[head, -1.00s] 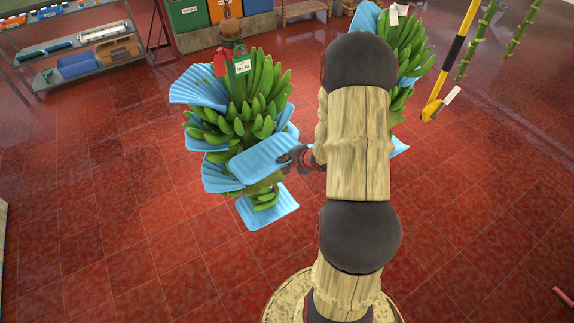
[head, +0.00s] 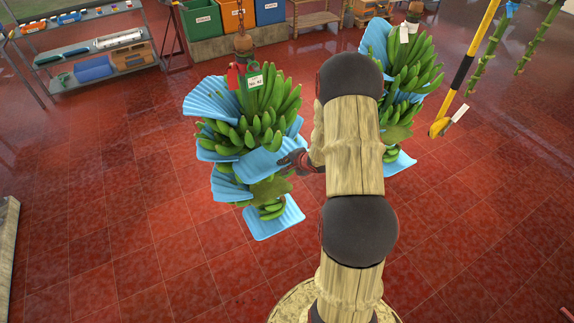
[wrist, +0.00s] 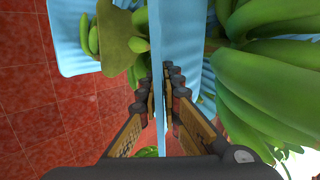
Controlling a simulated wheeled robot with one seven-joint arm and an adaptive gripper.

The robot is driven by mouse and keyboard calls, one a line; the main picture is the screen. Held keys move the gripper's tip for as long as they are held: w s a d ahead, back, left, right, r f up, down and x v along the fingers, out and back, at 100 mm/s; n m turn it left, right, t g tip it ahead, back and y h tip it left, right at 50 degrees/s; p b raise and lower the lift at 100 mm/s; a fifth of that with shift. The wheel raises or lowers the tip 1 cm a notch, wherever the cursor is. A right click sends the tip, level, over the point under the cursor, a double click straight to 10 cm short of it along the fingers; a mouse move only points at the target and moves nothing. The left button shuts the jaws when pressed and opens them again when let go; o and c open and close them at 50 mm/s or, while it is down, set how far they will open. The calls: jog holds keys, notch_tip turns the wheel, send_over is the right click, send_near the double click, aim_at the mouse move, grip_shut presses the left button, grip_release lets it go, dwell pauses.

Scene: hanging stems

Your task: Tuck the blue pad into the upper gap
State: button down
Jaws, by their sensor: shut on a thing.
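My gripper (head: 300,160) is shut on a flat blue pad (head: 262,162) at the right side of the near hanging banana bunch (head: 262,110). In the wrist view the pad (wrist: 160,50) stands edge-on between the fingers of my gripper (wrist: 165,90). Green bananas (wrist: 270,85) lie close along its right side, and a brown-green stem part (wrist: 120,38) lies to its left. In the head view, the pad's far edge lies against the fruit; how deep it goes into a gap is hidden. Other blue pads stick out of the bunch at upper left (head: 208,98) and bottom (head: 273,218).
A second bunch (head: 412,75) with blue pads hangs behind my arm at the right. A yellow-black pole (head: 467,65) hangs farther right. A shelf (head: 85,60) and coloured bins (head: 235,18) stand at the back.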

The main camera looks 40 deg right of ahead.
aim_at(277, 158)
jog(key=shift+w+d+p, duration=0.2)
jog(key=shift+w+p, duration=0.2)
jog(key=shift+w, duration=0.35)
jog(key=shift+w+d+p, duration=0.15)
jog(key=shift+w+p, duration=0.25)
jog(key=shift+w, duration=0.35)
jog(key=shift+w+d, duration=0.1)
jog(key=shift+w, duration=0.1)
jog(key=shift+w+r, duration=0.15)
jog(key=shift+f+p, duration=0.3)
jog(key=shift+p, duration=0.05)
jog(key=c, duration=1.9)
grip_release()
jog(key=shift+w+f, duration=0.1)
jog(key=shift+f, duration=0.1)
jog(key=v, duration=1.2)
